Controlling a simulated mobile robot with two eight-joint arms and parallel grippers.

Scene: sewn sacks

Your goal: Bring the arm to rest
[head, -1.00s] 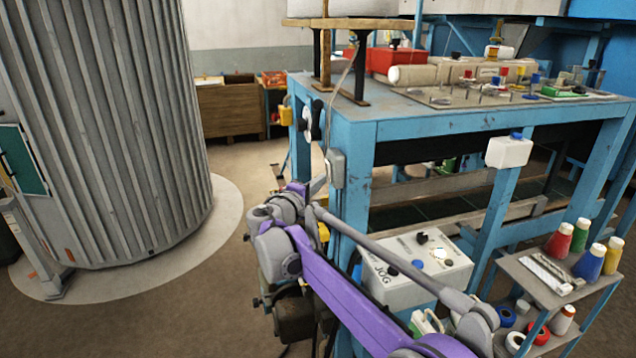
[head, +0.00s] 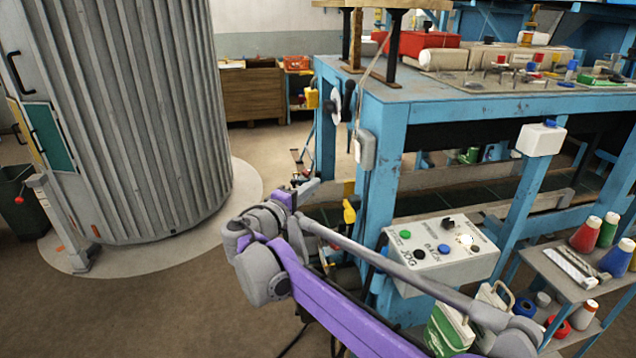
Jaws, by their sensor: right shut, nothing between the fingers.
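My right arm comes in from the lower right, purple and grey, and bends at a grey wrist. My right gripper (head: 307,188) is small in the head view, beyond the wrist, and points away to the upper right. It is shut and empty, in front of the blue bench's left leg in the picture, with the floor behind it. Whether it touches anything there I cannot tell. My left gripper is not in view.
A blue workbench (head: 425,100) fills the right. A control box (head: 440,252) and a small shelf (head: 565,275) with thread cones stand close to my right arm. A large ribbed grey drum (head: 130,120) stands at left. Brown floor (head: 190,310) is open at lower left.

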